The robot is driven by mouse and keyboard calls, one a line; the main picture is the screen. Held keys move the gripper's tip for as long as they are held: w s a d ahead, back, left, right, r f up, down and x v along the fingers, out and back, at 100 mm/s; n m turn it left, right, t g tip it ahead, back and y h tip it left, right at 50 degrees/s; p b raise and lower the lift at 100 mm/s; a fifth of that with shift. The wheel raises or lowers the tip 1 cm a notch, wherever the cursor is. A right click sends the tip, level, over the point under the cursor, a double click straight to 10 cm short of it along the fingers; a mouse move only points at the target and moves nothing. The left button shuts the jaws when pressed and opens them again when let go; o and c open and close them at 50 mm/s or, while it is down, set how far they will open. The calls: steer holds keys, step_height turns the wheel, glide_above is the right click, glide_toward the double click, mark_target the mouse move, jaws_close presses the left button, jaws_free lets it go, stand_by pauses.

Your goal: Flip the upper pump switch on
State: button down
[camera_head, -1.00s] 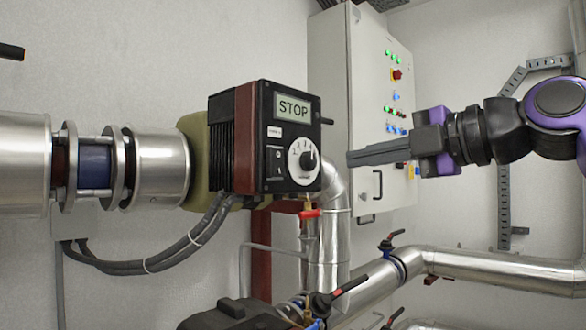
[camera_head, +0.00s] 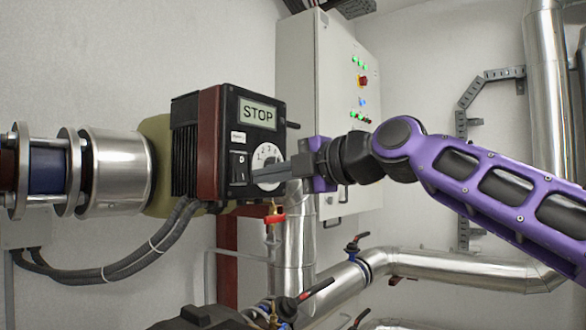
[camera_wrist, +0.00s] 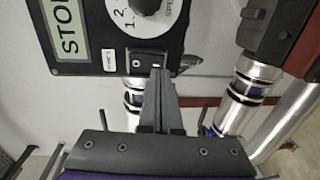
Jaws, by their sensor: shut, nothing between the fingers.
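The upper pump's control box (camera_head: 211,150) is on the pipe left of centre in the head view. Its display (camera_head: 257,112) reads STOP. The black rocker switch (camera_head: 238,164) sits left of the white numbered dial (camera_head: 265,153). My gripper (camera_head: 240,178) is shut and empty, its fingers reaching across the lower part of the dial to the switch's lower part. In the wrist view, the fingertips (camera_wrist: 157,69) overlap the switch (camera_wrist: 146,57) and hide part of it. I cannot tell whether they touch it.
A grey cabinet (camera_head: 300,75) with lit buttons stands behind the box. A red-handled valve (camera_head: 275,217) hangs just below. A second dark pump (camera_head: 200,317) and silver pipes (camera_head: 460,257) run lower down.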

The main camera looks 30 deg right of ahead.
mark_target(242, 168)
steer(key=shift+x, duration=1.3)
steer(key=shift+w+a+f+t+b, duration=0.1)
steer(key=shift+w+f+t+b, duration=0.25)
steer(key=shift+b, duration=0.8)
steer(key=shift+s+r+p, duration=0.15)
steer(key=shift+r+p, duration=0.15)
steer(key=shift+p, duration=0.1)
steer(key=shift+s+f, duration=0.1)
steer(key=shift+s, duration=0.05)
